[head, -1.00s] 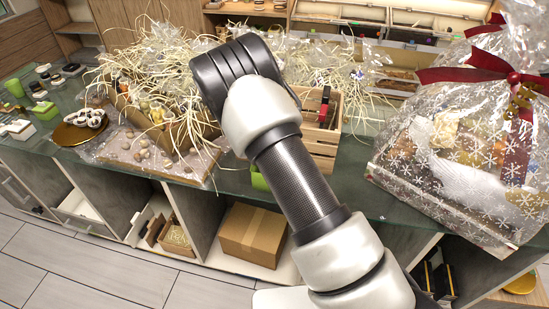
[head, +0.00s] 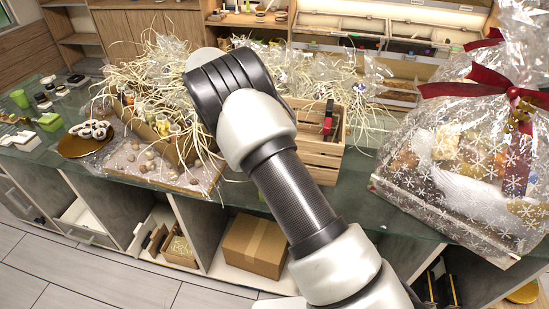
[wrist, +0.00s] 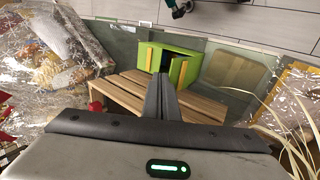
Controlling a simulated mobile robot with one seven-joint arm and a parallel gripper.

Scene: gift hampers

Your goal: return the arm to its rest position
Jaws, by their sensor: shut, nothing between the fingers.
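My arm crosses the middle of the head view, rising from the lower right to a dark elbow joint in front of the counter goods. My gripper is hidden in the head view. In the wrist view my gripper (wrist: 162,78) has its two dark fingers together with nothing between them. The fingers overlap a green box (wrist: 188,66) and a slatted wooden crate (wrist: 118,97) in that picture; I cannot tell the gap to either. The crate (head: 318,158) also stands on the counter in the head view, just right of my arm.
A cellophane-wrapped hamper (head: 455,165) with a red bow stands at the right. Straw-like filler and a tray of small items (head: 150,165) lie left of my arm on the green counter (head: 400,215). A cardboard box (head: 253,245) sits on the shelf below. The floor at lower left is clear.

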